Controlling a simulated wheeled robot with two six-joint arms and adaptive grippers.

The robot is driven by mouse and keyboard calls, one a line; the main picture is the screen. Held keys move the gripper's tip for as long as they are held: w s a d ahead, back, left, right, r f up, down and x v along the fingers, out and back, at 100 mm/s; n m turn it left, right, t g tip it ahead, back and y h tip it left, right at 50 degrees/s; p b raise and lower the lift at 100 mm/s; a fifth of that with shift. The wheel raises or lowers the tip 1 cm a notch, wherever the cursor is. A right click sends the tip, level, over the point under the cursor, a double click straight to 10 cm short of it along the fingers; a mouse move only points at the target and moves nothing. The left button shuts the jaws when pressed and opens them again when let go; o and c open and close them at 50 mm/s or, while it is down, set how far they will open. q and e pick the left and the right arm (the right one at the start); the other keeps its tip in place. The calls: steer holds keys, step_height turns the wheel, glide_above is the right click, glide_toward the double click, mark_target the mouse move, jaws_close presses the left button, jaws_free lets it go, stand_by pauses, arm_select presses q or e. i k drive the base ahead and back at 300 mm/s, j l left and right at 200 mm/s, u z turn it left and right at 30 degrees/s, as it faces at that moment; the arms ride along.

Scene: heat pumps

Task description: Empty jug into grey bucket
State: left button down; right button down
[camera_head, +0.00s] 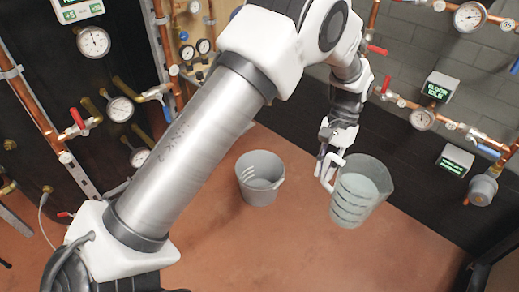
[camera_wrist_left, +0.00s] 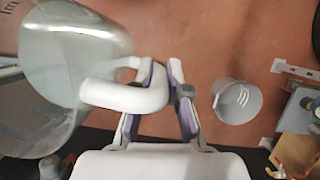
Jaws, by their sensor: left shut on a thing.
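A clear measuring jug (camera_head: 357,190) with dark level marks and a white handle hangs in the air at the right of the head view. It is close to upright, slightly tilted. My left gripper (camera_head: 329,160) is shut on the jug's handle. In the left wrist view the handle (camera_wrist_left: 128,93) lies between the fingers (camera_wrist_left: 162,88) and the jug body (camera_wrist_left: 68,70) fills the left side. I cannot tell how much liquid is in it. The grey bucket (camera_head: 260,190) stands on the floor, left of and below the jug; it also shows in the left wrist view (camera_wrist_left: 236,102). My right gripper is not seen.
Copper pipes with gauges (camera_head: 119,109) and red-handled valves line the left wall. More pipes, a gauge (camera_head: 421,118) and small display boxes (camera_head: 438,87) are on the right wall, near the jug. The reddish floor (camera_head: 290,255) around the bucket is clear.

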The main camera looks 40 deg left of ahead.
mark_target(258, 173)
steer(key=i+j, duration=0.4)
steer(key=j, duration=0.15)
steer(key=i+j, duration=0.45)
steer(key=j, duration=0.15)
